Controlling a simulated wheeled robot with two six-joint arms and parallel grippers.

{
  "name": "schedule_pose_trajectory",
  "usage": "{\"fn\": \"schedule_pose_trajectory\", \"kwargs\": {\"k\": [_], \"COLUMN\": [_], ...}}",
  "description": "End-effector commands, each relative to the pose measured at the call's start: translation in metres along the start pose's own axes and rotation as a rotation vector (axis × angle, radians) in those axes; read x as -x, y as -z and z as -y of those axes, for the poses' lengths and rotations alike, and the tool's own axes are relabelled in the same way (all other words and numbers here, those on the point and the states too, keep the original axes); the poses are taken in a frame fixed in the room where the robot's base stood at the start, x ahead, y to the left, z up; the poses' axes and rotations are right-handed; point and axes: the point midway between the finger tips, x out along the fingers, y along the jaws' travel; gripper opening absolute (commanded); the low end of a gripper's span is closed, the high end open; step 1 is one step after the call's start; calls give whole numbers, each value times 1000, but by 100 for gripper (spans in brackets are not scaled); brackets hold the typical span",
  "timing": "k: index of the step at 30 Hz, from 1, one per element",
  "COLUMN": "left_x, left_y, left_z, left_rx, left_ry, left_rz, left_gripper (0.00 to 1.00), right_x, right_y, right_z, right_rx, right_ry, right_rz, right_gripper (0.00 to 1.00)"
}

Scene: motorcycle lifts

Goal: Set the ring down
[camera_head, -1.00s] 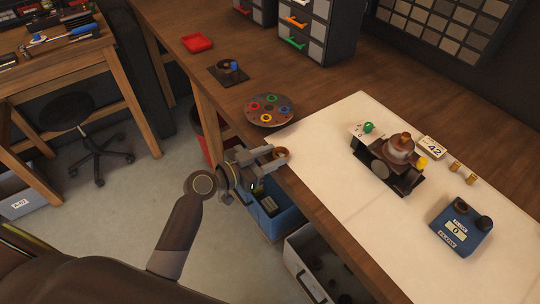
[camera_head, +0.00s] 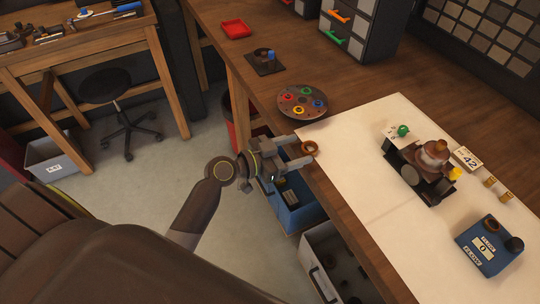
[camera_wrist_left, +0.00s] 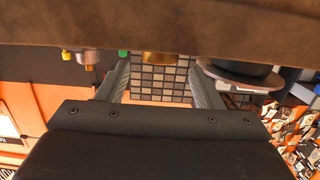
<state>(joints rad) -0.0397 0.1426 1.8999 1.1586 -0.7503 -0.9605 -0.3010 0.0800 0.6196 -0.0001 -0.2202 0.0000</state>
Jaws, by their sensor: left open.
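A small copper-brown ring (camera_head: 309,147) lies at the near left edge of the white mat in the head view. My left gripper (camera_head: 302,151) is open, with its fingertips beside the ring, one on either side. In the left wrist view a gold-coloured ring edge (camera_wrist_left: 159,58) shows between the two spread fingers, under the brown band of the bench top. Whether the fingers touch it cannot be told. My right gripper is not in view.
A round tray (camera_head: 283,101) with several coloured rings stands beyond the gripper. A machine part (camera_head: 428,162), a number card (camera_head: 467,159) and a blue device (camera_head: 487,247) are on the white mat (camera_head: 365,195). Blue (camera_head: 298,212) and grey bins sit below the bench edge.

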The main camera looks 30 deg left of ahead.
Motion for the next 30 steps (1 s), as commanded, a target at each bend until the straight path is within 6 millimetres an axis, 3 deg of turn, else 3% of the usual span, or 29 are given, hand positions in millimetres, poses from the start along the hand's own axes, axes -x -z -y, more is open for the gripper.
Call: {"fn": "schedule_pose_trajectory", "kwargs": {"k": [6, 15, 21, 30], "left_x": [48, 92, 104, 105], "left_y": [-5, -3, -2, -1], "left_z": [-1, 0, -1, 0], "left_rx": [-7, -2, 0, 2], "left_ry": [-1, -1, -2, 0], "left_rz": [5, 4, 1, 1], "left_gripper": [60, 60, 60, 60], "right_x": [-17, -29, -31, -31], "right_y": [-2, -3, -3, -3], "right_z": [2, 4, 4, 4], "right_rx": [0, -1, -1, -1], "right_ry": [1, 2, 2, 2], "right_rz": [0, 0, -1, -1], "right_gripper": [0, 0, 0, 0]}}
